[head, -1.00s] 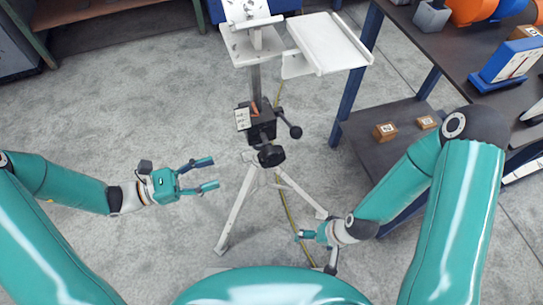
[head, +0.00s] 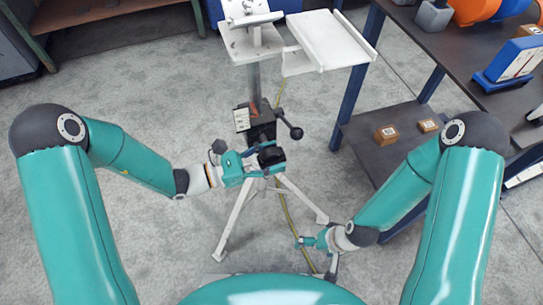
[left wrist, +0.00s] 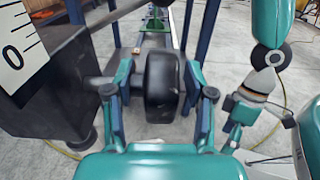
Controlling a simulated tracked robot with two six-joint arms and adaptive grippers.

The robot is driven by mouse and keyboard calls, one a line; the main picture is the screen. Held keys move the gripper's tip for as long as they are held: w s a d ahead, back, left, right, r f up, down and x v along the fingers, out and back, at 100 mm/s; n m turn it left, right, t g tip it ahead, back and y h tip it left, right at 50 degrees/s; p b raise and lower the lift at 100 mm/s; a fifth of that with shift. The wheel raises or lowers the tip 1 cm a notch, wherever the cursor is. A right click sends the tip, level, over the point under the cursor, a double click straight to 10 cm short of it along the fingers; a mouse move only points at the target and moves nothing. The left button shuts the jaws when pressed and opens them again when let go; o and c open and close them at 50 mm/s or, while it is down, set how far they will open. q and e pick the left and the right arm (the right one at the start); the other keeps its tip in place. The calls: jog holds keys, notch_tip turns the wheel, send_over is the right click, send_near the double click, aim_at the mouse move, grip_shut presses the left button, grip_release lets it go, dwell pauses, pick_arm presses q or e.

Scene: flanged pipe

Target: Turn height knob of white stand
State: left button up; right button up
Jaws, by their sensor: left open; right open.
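The white stand (head: 252,44) stands upright on tripod legs in the middle of the head view. Its black height knob (head: 271,155) sits low on the dark clamp block (head: 257,122). In the left wrist view the black knob (left wrist: 161,82) lies between the two fingers. My left gripper (head: 266,160) is open around the knob, with a finger on each side; the wrist view shows gaps beside the knob. My right gripper (head: 298,242) is open and empty, low near the stand's right leg. It also shows in the left wrist view (left wrist: 288,119).
A second lever with a black ball end (head: 295,132) sticks out right of the clamp block. A white tray (head: 330,42) juts from the stand's top. A dark workbench (head: 450,45) with a lower shelf stands right. Floor is clear at left.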

pick_arm(q)
grip_shut()
dwell(0.3)
